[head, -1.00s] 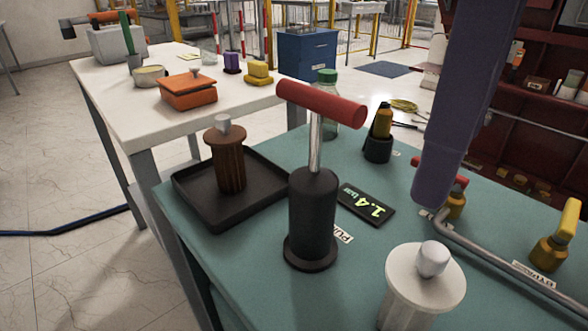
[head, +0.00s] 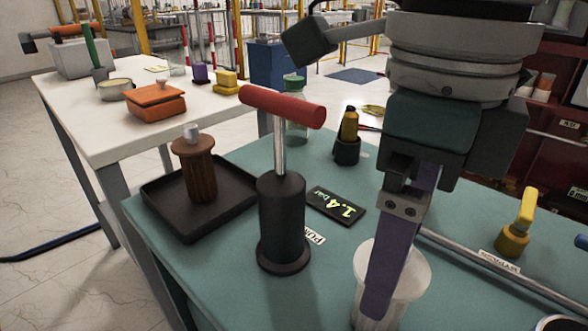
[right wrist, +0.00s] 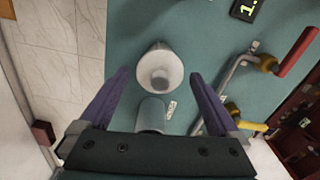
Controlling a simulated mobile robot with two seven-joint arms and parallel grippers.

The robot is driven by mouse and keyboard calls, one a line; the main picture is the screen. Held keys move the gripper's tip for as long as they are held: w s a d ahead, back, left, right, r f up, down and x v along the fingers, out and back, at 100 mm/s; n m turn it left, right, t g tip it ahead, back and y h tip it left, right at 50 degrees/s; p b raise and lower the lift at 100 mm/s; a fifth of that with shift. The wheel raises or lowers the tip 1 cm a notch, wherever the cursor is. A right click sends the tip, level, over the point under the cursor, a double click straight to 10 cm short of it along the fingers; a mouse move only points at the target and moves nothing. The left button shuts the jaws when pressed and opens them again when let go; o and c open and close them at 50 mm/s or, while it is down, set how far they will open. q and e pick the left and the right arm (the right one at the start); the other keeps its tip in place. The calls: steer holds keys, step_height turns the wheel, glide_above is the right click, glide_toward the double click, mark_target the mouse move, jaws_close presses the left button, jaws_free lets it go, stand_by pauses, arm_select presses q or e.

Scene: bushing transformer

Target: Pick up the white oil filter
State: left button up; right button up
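The white oil filter (head: 412,272) stands upright on the teal bench at the front. One purple finger of my right gripper (head: 376,308) crosses in front of it in the head view and hides its knob and left middle. In the right wrist view the white filter (right wrist: 160,66) shows from above with its round knob, ahead of the palm and centred between the fingers. My right gripper (right wrist: 158,76) is open, with its two purple fingers spread wide and nothing held. Contact with the filter cannot be told. My left gripper is not in view.
A black pump (head: 282,220) with a red T-handle stands left of the filter. Behind it are a black tray (head: 160,212) with a brown ribbed filter (head: 198,172) and a gauge display (head: 336,205). A grey pipe (head: 480,262) with valves runs to the right.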

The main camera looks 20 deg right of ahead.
jaws_close()
stand_by(0.6)
